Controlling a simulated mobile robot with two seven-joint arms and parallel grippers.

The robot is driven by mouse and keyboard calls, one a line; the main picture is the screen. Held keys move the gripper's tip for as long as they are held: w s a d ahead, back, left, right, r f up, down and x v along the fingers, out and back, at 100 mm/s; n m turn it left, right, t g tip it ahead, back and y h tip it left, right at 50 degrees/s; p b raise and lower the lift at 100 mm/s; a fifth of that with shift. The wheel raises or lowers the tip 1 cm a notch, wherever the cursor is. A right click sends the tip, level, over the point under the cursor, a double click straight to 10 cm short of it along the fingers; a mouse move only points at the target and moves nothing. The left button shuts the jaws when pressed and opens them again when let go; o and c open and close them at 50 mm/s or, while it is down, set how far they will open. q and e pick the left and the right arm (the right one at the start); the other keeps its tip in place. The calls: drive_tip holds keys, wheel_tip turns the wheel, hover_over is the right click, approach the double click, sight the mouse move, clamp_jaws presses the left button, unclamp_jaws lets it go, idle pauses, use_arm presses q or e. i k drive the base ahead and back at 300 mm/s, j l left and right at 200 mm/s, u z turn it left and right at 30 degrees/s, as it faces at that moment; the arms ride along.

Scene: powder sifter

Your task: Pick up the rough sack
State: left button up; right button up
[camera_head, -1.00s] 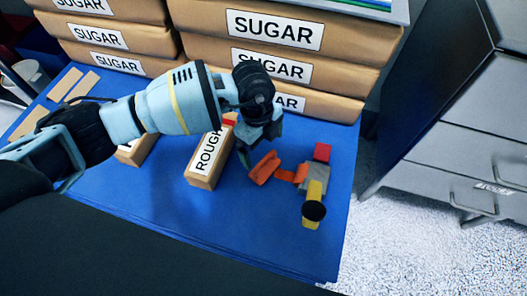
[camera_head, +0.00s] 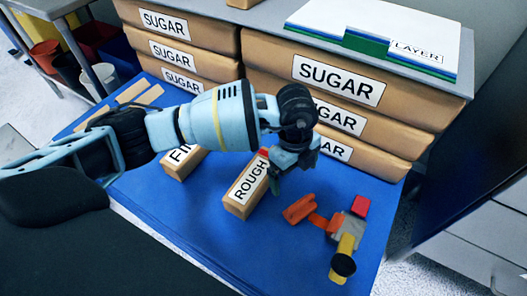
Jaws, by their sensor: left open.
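The rough sack (camera_head: 246,190) is a small tan block with a white "ROUGH" label. It lies on the blue mat (camera_head: 175,215) near the middle of the head view. My left gripper (camera_head: 287,172) hangs over the far right end of the sack, its fingers pointing down and apart. The far end of the sack is partly hidden behind the gripper and arm. I cannot tell whether the fingers touch it. My right gripper is not in view.
A similar sack (camera_head: 182,163) lies to the left, partly under my arm. Orange, grey, red and yellow parts (camera_head: 347,225) lie to the right. Stacked SUGAR sacks (camera_head: 400,115) stand behind, with a board on top. Bare mat is in front.

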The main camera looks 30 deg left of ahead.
sight(243, 197)
drive_tip(key=u, duration=0.8)
